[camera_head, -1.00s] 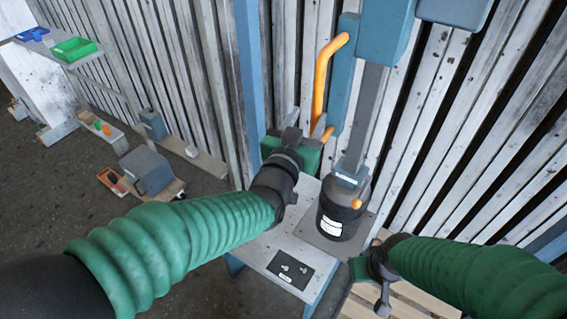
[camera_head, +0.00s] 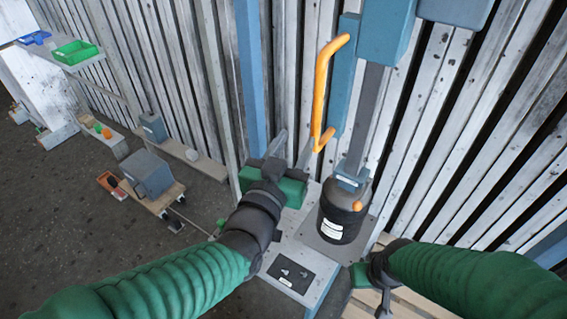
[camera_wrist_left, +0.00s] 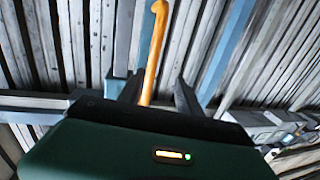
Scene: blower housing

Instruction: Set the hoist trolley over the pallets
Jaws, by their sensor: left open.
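The hoist has a blue upright housing (camera_head: 345,75) with a bent orange handle (camera_head: 319,95) on its left side. A grey mast (camera_head: 365,115) runs down to a black cylinder (camera_head: 340,220) with white labels, which is over a grey plate on a small table. My left gripper (camera_head: 294,142) is open and empty, just left of the handle's lower end. In the left wrist view the handle (camera_wrist_left: 153,50) appears between the two fingers, beyond the tips. My right gripper (camera_head: 383,304) is low at the right; its jaws are unclear. Wooden pallet slats (camera_head: 415,301) show beneath it, partly hidden.
The small grey table (camera_head: 295,250) has a dark panel (camera_head: 288,272) at its front. A slatted wall (camera_head: 450,120) stands close behind. A low wooden cart with a grey box (camera_head: 146,174) is at the left. A shelf holds a green bin (camera_head: 74,52). Open floor lies at left.

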